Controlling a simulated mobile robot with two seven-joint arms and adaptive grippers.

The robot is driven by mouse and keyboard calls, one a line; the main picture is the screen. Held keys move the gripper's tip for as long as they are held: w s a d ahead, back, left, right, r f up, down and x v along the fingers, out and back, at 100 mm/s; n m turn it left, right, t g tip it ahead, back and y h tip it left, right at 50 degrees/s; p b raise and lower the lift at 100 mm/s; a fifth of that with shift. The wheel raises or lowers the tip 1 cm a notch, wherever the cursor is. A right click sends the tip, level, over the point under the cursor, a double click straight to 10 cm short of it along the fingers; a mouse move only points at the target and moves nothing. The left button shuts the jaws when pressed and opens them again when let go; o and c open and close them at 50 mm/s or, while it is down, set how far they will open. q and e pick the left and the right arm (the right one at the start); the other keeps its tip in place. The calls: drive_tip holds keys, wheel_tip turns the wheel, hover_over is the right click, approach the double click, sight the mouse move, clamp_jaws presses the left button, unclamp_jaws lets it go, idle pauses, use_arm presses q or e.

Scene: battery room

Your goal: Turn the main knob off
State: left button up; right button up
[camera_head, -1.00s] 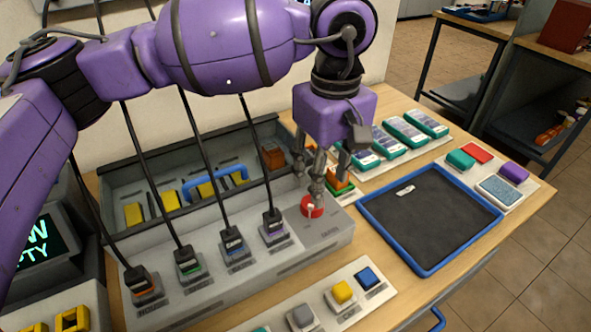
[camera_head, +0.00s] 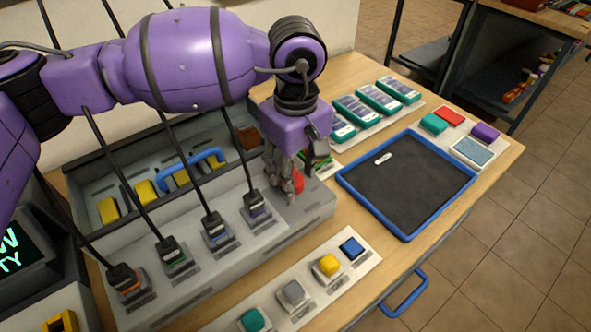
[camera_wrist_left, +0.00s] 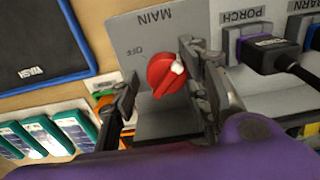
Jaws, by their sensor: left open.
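The main knob (camera_head: 299,183) is red and sits at the right end of the grey panel (camera_head: 318,207), partly hidden by my fingers. In the left wrist view the red knob (camera_wrist_left: 163,76) has a white tip on its right side, on the side away from the printed OFF label (camera_wrist_left: 134,53). The word MAIN is printed above it. My left gripper (camera_head: 297,187) is down at the knob. In the left wrist view its open fingers (camera_wrist_left: 163,88) stand on either side of the knob, the right finger close to the white tip; contact cannot be told. My right gripper is not in view.
Plugs with black cables stand left of the knob, the nearest being the PORCH plug (camera_wrist_left: 262,50). A blue-rimmed dark tray (camera_head: 357,198) lies to the right. Teal-and-white blocks (camera_head: 377,98) lie behind. A strip with coloured blocks (camera_head: 311,303) lies in front.

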use_arm(q)
drive_tip(key=shift+c, duration=0.4)
drive_tip(key=shift+r, duration=0.1)
drive_tip(key=c, duration=0.9)
